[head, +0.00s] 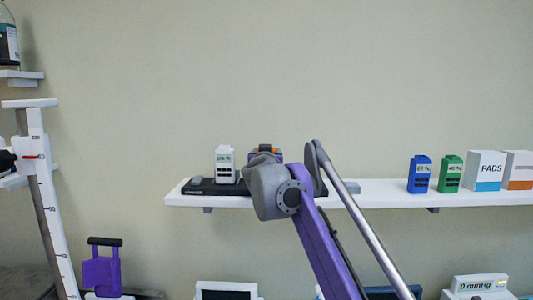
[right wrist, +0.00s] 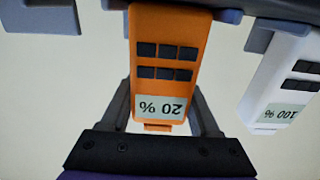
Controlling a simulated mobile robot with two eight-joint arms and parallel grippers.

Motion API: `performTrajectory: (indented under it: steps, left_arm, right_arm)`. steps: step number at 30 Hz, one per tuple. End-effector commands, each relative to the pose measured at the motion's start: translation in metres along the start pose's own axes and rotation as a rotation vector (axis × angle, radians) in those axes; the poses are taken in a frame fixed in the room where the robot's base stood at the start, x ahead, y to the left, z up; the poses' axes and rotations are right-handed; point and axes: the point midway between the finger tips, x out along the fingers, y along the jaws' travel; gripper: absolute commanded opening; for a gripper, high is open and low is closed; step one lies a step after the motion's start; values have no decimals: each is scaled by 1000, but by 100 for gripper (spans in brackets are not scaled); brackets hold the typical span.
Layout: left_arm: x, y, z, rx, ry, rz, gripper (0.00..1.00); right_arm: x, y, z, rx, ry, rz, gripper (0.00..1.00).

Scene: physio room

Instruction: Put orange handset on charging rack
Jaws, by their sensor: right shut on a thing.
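The orange handset (right wrist: 170,50), labelled 20 %, stands between the fingers of my right gripper (right wrist: 162,95), which is shut on it. The wrist picture is upside down. In the head view my right gripper (head: 265,165) is over the shelf at the dark charging rack (head: 200,188) and mostly hides the handset. The rack also shows along the top of the wrist view (right wrist: 230,4). The handset's base is at the rack, but I cannot tell whether it is seated. A white handset (head: 225,160) stands upright on the rack, beside it. My left gripper is not in view.
The white shelf (head: 385,192) carries a blue handset (head: 419,174), a green handset (head: 450,174) and a PADS box (head: 484,170) at the right. Devices stand below.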

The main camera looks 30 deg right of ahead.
Motion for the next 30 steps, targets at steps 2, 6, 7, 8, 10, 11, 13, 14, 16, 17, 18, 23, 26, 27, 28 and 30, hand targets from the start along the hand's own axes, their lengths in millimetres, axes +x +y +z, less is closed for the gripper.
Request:
performTrajectory:
  steps: [2,6,7,8,10,11,13,14,16,17,18,23,26,27,28,30]
  left_arm:
    - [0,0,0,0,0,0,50]
    - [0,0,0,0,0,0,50]
    - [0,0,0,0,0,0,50]
    - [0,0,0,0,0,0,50]
    - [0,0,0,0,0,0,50]
    - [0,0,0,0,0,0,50]
    - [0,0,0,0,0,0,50]
    - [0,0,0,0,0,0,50]
    - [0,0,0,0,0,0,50]
    - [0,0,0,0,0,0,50]
    - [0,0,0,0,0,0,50]
    - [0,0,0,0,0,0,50]
    - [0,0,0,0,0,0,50]
    - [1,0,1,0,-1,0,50]
    - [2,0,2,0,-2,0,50]
    - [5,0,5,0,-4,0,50]
  right_arm:
    - [0,0,0,0,0,0,0]
    - [0,0,0,0,0,0,0]
    - [0,0,0,0,0,0,0]
    - [0,0,0,0,0,0,0]
    - [0,0,0,0,0,0,0]
    - [0,0,0,0,0,0,64]
    - [0,0,0,0,0,0,76]
    - [0,0,0,0,0,0,82]
    - [0,0,0,0,0,0,94]
    - [0,0,0,0,0,0,97]
    - [0,0,0,0,0,0,97]
    - [0,0,0,0,0,0,97]
    - [-1,0,0,0,0,0,97]
    - [-4,0,0,0,0,-1,97]
    - [-6,0,1,0,-1,-1,97]
    - [-14,-1,2,0,-1,-2,97]
